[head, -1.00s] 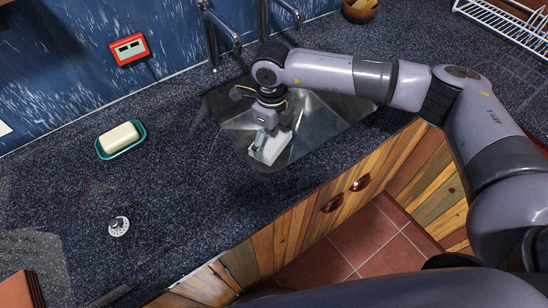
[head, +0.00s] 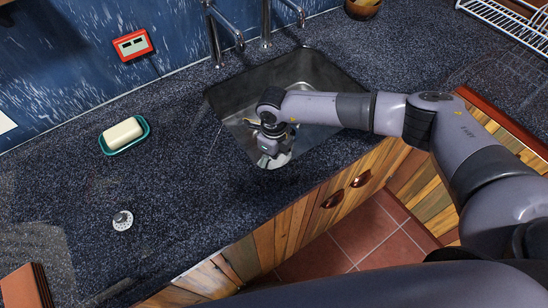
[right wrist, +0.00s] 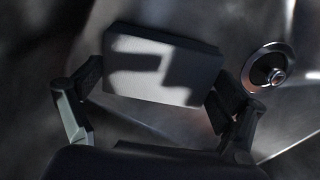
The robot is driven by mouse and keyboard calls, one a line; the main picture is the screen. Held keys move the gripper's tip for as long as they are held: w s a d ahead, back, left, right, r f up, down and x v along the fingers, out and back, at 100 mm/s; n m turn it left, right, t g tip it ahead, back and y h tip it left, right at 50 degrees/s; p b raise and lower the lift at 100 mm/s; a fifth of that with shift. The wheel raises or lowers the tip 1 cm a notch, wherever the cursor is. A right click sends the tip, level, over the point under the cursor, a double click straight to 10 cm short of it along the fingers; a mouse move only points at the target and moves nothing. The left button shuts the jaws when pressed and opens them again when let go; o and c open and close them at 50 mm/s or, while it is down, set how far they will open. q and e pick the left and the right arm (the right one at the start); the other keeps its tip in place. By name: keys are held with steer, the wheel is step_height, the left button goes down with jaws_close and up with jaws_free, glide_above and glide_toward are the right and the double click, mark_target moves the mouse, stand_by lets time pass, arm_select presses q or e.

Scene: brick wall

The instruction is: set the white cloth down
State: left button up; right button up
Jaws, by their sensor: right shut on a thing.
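My right gripper (head: 270,155) reaches down into the metal sink (head: 310,66), near its front left part. In the right wrist view the two fingers of the right gripper (right wrist: 155,100) are shut on the white cloth (right wrist: 160,70), which looks like a folded, flat-faced rectangular block. In the head view only a pale bit of the white cloth (head: 277,161) shows beneath the gripper. I cannot tell whether the cloth touches the sink bottom. My left gripper is out of view.
A round drain fitting (right wrist: 268,72) lies right of the cloth. Taps (head: 225,45) stand behind the sink. A teal dish with soap (head: 124,134) and a perforated metal piece (head: 122,220) stand on the dark counter. The counter left of the sink is mostly clear.

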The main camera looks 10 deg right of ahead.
mark_target(274, 160)
steer(key=shift+f, duration=0.15)
steer(key=o, duration=0.8)
steer(key=shift+c, duration=0.2)
step_height(274, 160, up, 12)
steer(key=shift+r+b, duration=0.2)
steer(key=shift+b, duration=0.25)
